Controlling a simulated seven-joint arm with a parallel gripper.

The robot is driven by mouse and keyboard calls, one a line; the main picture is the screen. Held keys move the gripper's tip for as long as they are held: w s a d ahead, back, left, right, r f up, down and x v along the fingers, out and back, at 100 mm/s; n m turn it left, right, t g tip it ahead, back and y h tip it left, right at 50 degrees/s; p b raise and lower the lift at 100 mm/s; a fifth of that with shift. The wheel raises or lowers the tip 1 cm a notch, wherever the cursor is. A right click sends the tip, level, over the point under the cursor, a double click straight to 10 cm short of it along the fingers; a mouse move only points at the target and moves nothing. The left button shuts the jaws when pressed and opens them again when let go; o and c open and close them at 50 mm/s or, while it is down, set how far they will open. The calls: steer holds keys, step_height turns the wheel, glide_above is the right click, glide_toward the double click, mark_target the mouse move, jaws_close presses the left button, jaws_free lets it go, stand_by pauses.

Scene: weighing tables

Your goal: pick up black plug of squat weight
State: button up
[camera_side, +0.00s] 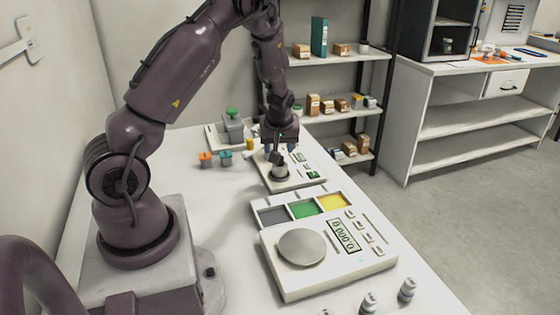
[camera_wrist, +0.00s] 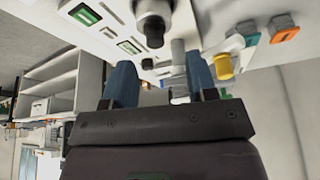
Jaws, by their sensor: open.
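The squat weight (camera_side: 281,173) is a short silver cylinder standing on the far scale (camera_side: 306,180), with a black plug (camera_side: 277,159) on top. In the wrist view the black plug (camera_wrist: 152,34) shows beyond the fingertips, with the pale weight body (camera_wrist: 152,7) behind it, cut by the top edge. My gripper (camera_side: 281,151) is just above the plug, pointing down. Its two blue fingers (camera_wrist: 162,72) are spread apart with nothing held between them. The plug looks a short way ahead of the fingertips, and I see no contact.
A near scale (camera_side: 282,272) with a round pan stands in front, beside a tray (camera_side: 257,201) with grey, green and yellow compartments. An orange block (camera_side: 205,160), a teal block (camera_side: 225,158) and a yellow cylinder (camera_side: 250,144) stand left of the far scale. The left tabletop is clear.

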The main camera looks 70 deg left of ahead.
steer(key=x, duration=0.5)
steer(key=shift+w+d, duration=0.15)
steer(key=shift+w, duration=0.15)
steer(key=shift+r, duration=0.1)
jaws_close()
